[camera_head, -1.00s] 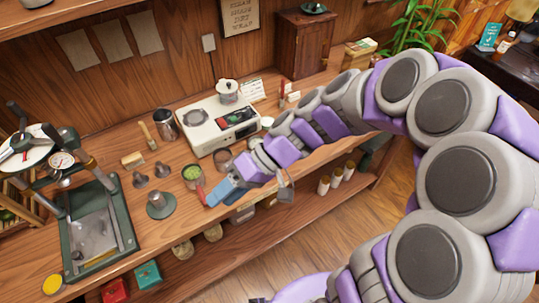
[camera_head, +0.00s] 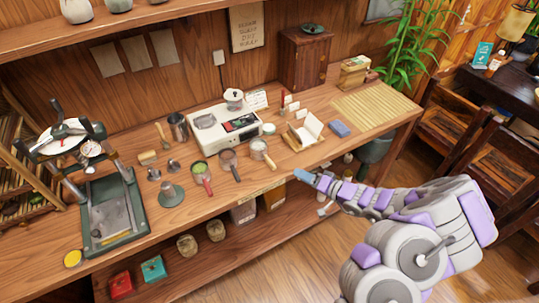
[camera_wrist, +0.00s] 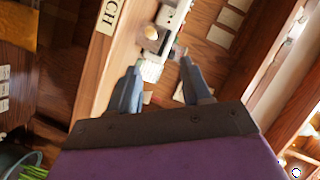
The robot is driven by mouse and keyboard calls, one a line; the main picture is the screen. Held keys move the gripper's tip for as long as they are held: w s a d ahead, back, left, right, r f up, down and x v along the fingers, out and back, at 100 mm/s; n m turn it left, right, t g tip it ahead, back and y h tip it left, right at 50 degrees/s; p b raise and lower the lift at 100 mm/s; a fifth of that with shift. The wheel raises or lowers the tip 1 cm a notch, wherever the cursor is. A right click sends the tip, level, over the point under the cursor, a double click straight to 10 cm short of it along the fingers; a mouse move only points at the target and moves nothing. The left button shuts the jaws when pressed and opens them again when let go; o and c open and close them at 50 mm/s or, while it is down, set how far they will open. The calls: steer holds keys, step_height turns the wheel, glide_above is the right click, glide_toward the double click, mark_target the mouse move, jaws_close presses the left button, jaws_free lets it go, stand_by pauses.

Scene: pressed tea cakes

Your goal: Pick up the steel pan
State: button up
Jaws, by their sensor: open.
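Three small handled pans stand in a row near the front of the wooden counter in the head view. The right one (camera_head: 259,149) is silvery with a light wooden handle and looks most like the steel pan. The middle pan (camera_head: 228,160) is darker, and the left pan (camera_head: 199,169) holds something green and has a red handle. My gripper (camera_head: 301,174) is right of and below the pans, by the counter's front edge, apart from them. In the wrist view my gripper (camera_wrist: 160,75) is open, with nothing between its fingers. I cannot make out the pan there.
A white appliance (camera_head: 222,126) with a lidded pot (camera_head: 234,99) stands behind the pans. A green press (camera_head: 110,210) is at left, with small dark metal pieces near it. A bamboo mat (camera_head: 372,107) lies at right, beside a blue block (camera_head: 340,129). A lower shelf holds jars and boxes.

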steer(key=d+f, duration=0.1)
steer(key=b, duration=0.3)
glide_toward(269, 162)
steer(key=shift+h, duration=0.4)
steer(key=x, duration=0.4)
steer(key=shift+w+f, duration=0.3)
steer(key=shift+f, duration=0.15)
steer(key=shift+w+a, duration=0.3)
steer(key=shift+w, duration=0.05)
steer(key=shift+b+x, duration=0.55)
steer(key=shift+x, duration=2.2)
steer(key=shift+s+a+r, duration=0.1)
steer(key=shift+a+r, duration=0.05)
steer(key=shift+r, duration=0.05)
jaws_close()
